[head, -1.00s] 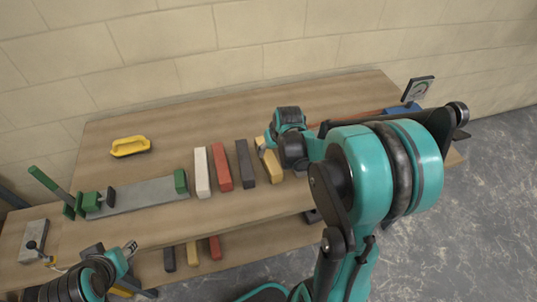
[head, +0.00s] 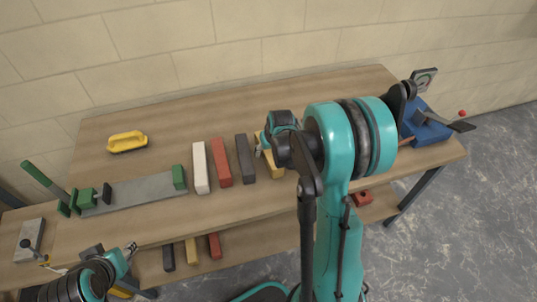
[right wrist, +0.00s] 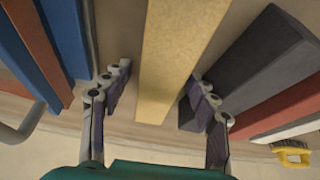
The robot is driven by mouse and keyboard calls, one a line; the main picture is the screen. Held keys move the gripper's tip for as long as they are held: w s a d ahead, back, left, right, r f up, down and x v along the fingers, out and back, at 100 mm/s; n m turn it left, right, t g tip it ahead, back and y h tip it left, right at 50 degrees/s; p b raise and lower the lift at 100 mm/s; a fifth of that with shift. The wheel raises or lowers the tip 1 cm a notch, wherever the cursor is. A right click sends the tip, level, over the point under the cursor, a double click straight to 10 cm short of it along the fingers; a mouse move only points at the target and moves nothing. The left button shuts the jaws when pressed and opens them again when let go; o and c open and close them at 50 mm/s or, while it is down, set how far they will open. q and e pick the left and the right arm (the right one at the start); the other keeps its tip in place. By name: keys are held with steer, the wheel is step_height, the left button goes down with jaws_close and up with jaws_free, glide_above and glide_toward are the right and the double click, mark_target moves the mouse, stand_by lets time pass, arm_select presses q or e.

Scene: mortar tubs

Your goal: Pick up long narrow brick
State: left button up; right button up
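A row of long bricks lies on the bench: white (head: 201,168), red (head: 221,163), dark grey (head: 244,158) and yellow (head: 276,171). My right gripper (head: 263,148) is at the yellow brick, whose far part is partly covered by the wrist. In the right wrist view the yellow brick (right wrist: 178,50) runs between the open fingers (right wrist: 158,80), with a gap on each side. The dark grey brick (right wrist: 255,60) lies close to the right finger. My left gripper (head: 130,249) is low at the left, near the bench's front edge; its opening is too small to tell.
A yellow-handled float (head: 128,142) lies at the back left. A green-ended clamp with a grey bar (head: 140,192) is left of the bricks. A blue tool (head: 428,122) is at the right end. Several bricks lie on the lower shelf (head: 235,258). The back middle is clear.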

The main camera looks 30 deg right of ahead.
jaws_close()
